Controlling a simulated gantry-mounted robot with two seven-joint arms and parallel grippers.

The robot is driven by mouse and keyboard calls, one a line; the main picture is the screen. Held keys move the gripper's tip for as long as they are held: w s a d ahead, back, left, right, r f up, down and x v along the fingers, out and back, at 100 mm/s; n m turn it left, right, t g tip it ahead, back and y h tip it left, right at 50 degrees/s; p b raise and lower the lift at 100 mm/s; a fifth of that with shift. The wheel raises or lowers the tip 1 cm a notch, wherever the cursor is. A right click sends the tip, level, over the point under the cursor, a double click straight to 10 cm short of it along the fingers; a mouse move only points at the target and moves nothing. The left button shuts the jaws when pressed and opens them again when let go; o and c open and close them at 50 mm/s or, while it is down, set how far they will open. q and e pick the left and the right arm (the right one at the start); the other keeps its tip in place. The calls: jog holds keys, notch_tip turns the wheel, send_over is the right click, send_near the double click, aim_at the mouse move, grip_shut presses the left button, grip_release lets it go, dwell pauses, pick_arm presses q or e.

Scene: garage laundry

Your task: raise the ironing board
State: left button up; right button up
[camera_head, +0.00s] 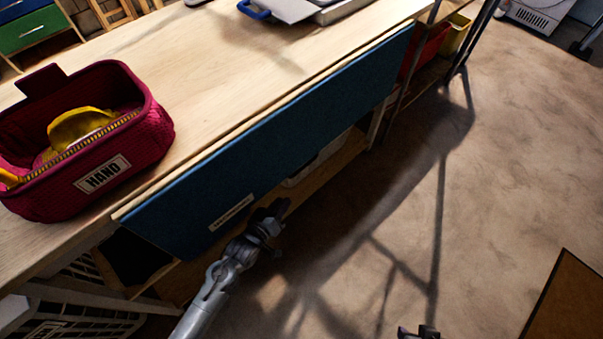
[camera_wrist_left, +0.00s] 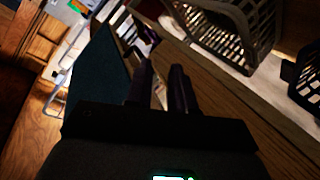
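The ironing board (camera_head: 290,130) is a long dark blue panel hanging folded down along the front edge of the wooden workbench. It carries a small white label near its lower edge. My left gripper (camera_head: 275,209) is just below and in front of that lower edge, near the label. In the left wrist view, the two dark fingers (camera_wrist_left: 163,80) stand slightly apart with nothing visible between them, and the blue board (camera_wrist_left: 98,72) is to their left. Contact with the board cannot be told. Only the top of my right gripper (camera_head: 418,331) shows at the bottom edge, away from the board.
A maroon fabric basket (camera_head: 100,165) labelled HAND, with yellow cloth inside, sits on the workbench top (camera_head: 240,65).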

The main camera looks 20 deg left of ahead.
aim_at(300, 171)
pick_arm(q)
jog(key=shift+w+d+r+n+t+b, duration=0.2)
jog(key=shift+w+n+t+b, duration=0.8)
jog(key=shift+w, duration=1.15)
jog(key=shift+w+d+r+n+t+b, duration=0.1)
jog(key=shift+w+d+n+t+b, duration=0.2)
jog(key=shift+w+n+t+b, duration=1.25)
jog(key=shift+w+d+r+m+t+b, duration=0.2)
jog(key=shift+w+b, duration=0.5)
jog(key=shift+w, duration=2)
grip_shut()
